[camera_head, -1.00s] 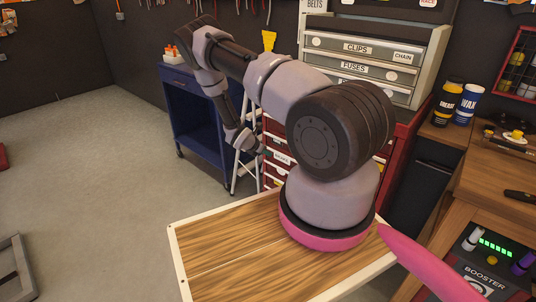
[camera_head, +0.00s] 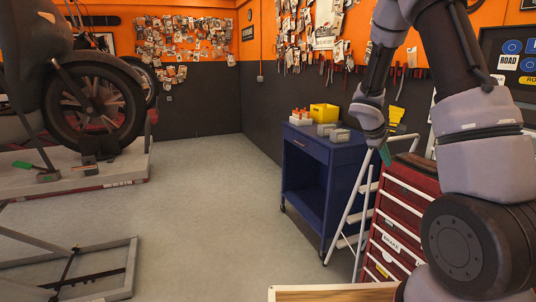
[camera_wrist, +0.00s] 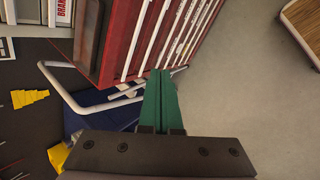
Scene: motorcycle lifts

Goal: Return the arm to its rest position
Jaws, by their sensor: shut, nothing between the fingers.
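My arm rises at the right of the head view and bends down at its far end. My gripper (camera_head: 384,154) has green fingers and hangs in front of the step ladder, beside the red drawer cabinet. In the wrist view the green fingers of my gripper (camera_wrist: 161,98) lie side by side, shut, with nothing between them. The wooden top (camera_head: 330,293) beneath my arm shows only at its edge at the bottom of the head view.
A red drawer cabinet (camera_head: 402,210) and a white step ladder (camera_head: 358,215) stand close to my gripper. A blue cart (camera_head: 305,185) carries a yellow bin (camera_head: 324,113). A motorcycle (camera_head: 95,105) stands on a lift at left. The floor (camera_head: 205,200) between is mostly clear.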

